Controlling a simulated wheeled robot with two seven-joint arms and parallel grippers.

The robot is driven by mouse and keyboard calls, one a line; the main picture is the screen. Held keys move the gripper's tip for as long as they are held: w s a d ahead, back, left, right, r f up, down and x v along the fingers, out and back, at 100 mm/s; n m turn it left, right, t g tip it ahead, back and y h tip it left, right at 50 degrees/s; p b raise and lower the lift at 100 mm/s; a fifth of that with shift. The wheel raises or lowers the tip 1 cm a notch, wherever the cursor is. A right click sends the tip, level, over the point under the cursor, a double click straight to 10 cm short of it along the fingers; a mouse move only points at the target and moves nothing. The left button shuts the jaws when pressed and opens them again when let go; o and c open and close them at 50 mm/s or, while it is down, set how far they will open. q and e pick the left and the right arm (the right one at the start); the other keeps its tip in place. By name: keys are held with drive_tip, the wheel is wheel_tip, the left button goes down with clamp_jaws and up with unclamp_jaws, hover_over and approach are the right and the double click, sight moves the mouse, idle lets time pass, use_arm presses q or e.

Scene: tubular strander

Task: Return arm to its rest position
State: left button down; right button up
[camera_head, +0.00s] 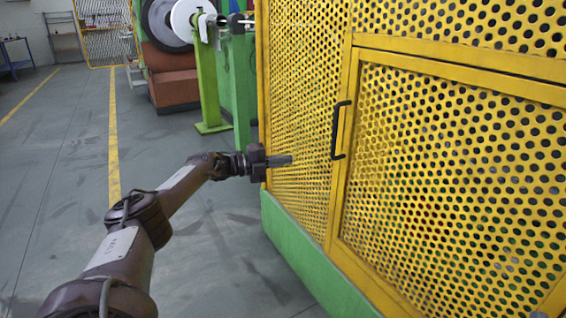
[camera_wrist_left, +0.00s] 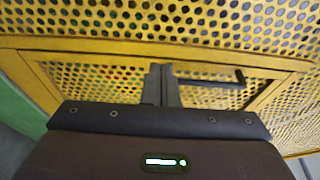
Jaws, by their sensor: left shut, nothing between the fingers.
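My left arm reaches forward from the lower left in the head view. Its gripper (camera_head: 281,161) is shut and empty, in front of the yellow perforated guard panel (camera_head: 300,100). A black door handle (camera_head: 339,130) is on the yellow guard door (camera_head: 450,180), to the right of the fingertips and apart from them in the picture. In the left wrist view the shut fingers (camera_wrist_left: 161,84) point at the yellow mesh, and the black handle (camera_wrist_left: 222,80) shows to their right.
The guard stands on a green base (camera_head: 300,255) at the right. A green post (camera_head: 208,85) and a reel (camera_head: 170,22) stand behind. The grey floor (camera_head: 50,170) on the left is clear, with a yellow line (camera_head: 113,130).

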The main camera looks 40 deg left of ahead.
drive_tip(key=shift+s+r, duration=0.1)
drive_tip(key=shift+r, duration=0.2)
